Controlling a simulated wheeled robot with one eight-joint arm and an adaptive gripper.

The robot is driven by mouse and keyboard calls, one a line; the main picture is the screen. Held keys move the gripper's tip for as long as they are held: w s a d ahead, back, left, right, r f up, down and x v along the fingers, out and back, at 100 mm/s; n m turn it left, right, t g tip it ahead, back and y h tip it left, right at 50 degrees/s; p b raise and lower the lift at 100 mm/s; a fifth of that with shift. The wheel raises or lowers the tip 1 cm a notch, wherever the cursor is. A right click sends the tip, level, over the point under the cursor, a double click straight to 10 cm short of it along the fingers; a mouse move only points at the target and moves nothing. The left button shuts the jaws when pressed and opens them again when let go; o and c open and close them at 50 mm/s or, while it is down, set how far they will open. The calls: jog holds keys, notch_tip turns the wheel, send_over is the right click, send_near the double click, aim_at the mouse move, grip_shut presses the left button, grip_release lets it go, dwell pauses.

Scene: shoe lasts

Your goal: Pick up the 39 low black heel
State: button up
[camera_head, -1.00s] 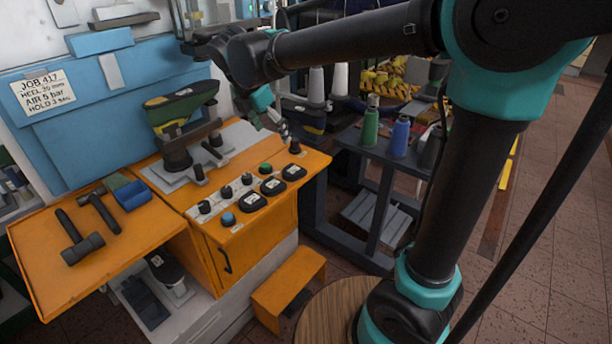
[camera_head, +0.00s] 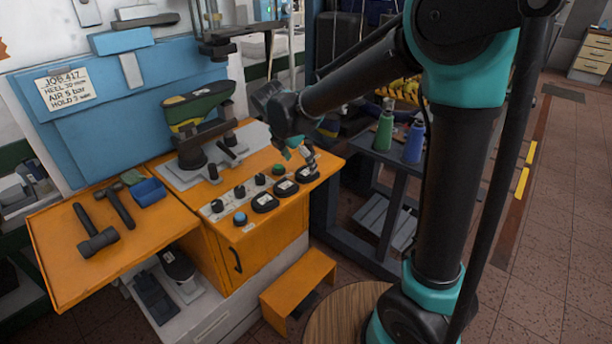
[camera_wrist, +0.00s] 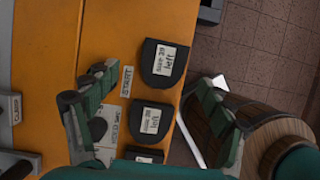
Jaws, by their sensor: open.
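Three black heel pieces with white labels lie in a row on the orange machine top. In the wrist view, the label on the farthest heel (camera_wrist: 178,78) seems to read size 39, left. The middle heel (camera_wrist: 150,128) has a similar label, too small to read surely. The third heel (camera_wrist: 145,158) is partly cut off by my wrist. In the head view the row's right heel (camera_head: 306,175) lies near the orange edge.
A press with a green-and-yellow shoe last (camera_head: 198,104) stands behind left. Hammers (camera_head: 92,240) lie on the left shelf. A wooden stool (camera_wrist: 255,112) is below the edge.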

aim_at(305, 173)
jog(key=x, duration=0.4)
jog(key=shift+s+d+f, duration=0.1)
jog(key=shift+d+f, duration=0.05)
jog(key=shift+d, duration=0.05)
jog(key=c, duration=1.2)
